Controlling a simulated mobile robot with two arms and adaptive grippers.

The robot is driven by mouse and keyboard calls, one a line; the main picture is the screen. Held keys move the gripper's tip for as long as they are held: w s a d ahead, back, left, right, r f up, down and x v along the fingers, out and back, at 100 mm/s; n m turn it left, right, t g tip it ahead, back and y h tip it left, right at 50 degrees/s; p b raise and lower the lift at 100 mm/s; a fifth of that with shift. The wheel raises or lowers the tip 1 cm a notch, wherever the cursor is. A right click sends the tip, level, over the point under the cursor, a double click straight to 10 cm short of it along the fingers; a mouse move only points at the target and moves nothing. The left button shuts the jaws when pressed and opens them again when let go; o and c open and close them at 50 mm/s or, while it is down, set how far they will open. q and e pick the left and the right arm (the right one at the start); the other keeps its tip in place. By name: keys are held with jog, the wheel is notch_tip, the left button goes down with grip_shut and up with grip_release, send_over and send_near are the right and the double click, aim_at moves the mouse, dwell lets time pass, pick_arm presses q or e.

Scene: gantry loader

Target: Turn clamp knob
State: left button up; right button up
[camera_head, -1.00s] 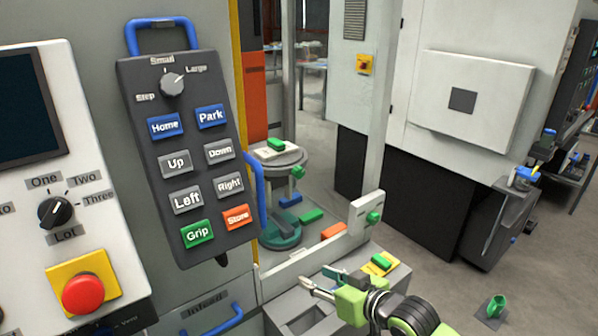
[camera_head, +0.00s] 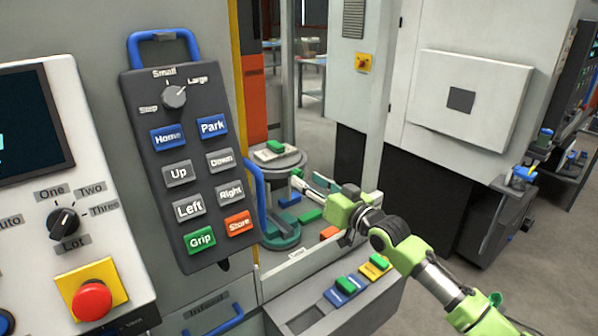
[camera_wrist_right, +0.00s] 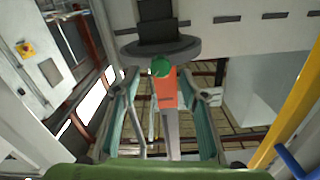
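My right gripper (camera_head: 298,182) reaches over the front tray to the near side of a round grey pedestal table (camera_head: 290,160). In the right wrist view its two teal fingers (camera_wrist_right: 163,85) are spread apart with nothing between them, so it is open. A round green knob (camera_wrist_right: 161,66) shows beyond the fingertips, beside the rim of the grey disc (camera_wrist_right: 135,50). It looks apart from both fingers. My left gripper is not in view.
A grey control pendant (camera_head: 190,160) with buttons and a white panel with a red button (camera_head: 92,300) stand at the left. A white upright post (camera_head: 378,110) is close to my right arm. A front tray (camera_head: 300,312) holds blue and yellow pieces with green blocks.

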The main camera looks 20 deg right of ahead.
aim_at(300, 176)
jog(key=shift+x, duration=2.45)
jog(key=shift+c, duration=0.5)
jog(key=c, duration=1)
